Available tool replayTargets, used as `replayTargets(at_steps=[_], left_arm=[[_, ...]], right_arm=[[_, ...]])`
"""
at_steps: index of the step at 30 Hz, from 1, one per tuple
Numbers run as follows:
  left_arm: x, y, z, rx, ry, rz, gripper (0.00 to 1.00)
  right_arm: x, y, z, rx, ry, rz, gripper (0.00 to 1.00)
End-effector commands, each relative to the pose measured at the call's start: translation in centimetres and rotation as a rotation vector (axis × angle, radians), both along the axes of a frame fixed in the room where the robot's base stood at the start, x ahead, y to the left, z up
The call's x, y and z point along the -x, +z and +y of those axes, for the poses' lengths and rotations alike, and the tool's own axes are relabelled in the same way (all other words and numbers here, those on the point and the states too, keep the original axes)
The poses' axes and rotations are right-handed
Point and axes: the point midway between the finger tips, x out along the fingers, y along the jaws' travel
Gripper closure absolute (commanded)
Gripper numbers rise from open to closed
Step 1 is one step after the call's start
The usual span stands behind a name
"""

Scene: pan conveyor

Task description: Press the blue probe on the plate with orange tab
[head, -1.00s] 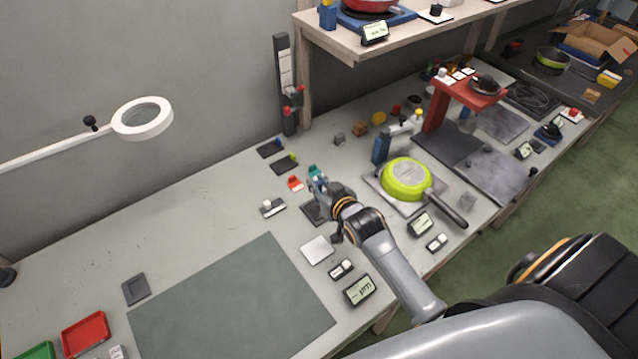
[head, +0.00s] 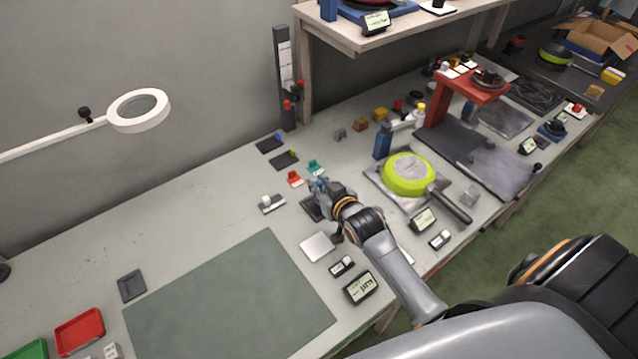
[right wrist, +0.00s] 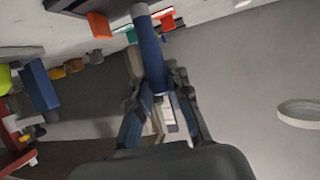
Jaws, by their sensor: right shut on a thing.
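My right gripper (head: 319,186) is shut on the blue probe (right wrist: 150,52). In the right wrist view the probe extends from between the fingers, its grey tip toward the top edge. In the head view the gripper is over the dark plate (head: 309,208) and partly covers it. The orange tab (right wrist: 98,26) shows left of the probe in the right wrist view, beside part of the dark plate (right wrist: 66,7). The tab is not clear in the head view. I cannot tell whether the tip touches the plate. My left gripper is not in view.
A red tab (head: 295,179) and a teal tab (head: 315,167) are close behind the gripper. A lime pan (head: 409,174) stands to the right. A pale square plate (head: 318,247) and a display (head: 361,287) are in front. The green mat (head: 235,305) is clear.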

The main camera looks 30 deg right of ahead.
Motion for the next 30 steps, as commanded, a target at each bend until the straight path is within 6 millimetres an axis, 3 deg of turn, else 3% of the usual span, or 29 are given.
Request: replayTargets(at_steps=[30], left_arm=[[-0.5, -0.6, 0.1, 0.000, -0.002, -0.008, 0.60]], right_arm=[[0.0, -1.1, 0.0, 0.000, 0.000, -0.001, 1.00]])
